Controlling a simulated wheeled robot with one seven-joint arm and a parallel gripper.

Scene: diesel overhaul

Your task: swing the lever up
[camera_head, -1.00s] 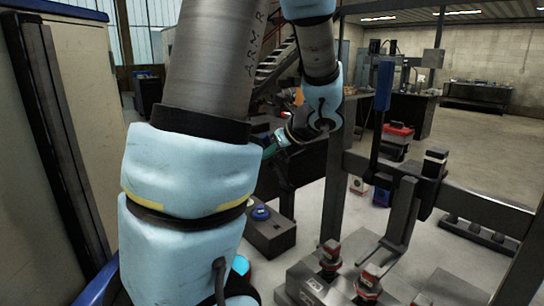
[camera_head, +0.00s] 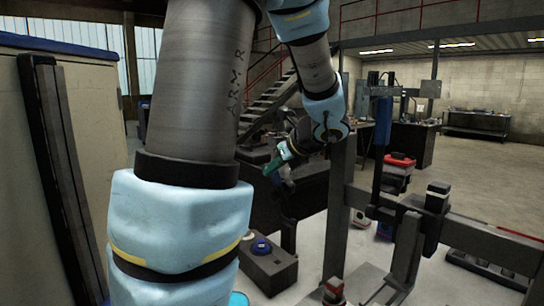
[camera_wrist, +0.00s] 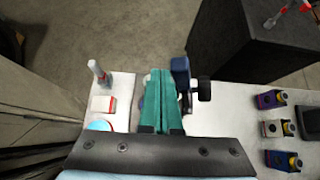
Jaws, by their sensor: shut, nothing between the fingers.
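My gripper (camera_head: 278,164) is in the middle of the head view, at the end of my blue-sleeved arm. Its green fingers are shut and hold nothing; they also show in the wrist view (camera_wrist: 162,100).
A dark box with a blue knob (camera_head: 262,247) stands below my gripper. A beige cabinet (camera_head: 95,130) is at left. Open floor (camera_head: 480,165) lies at right.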

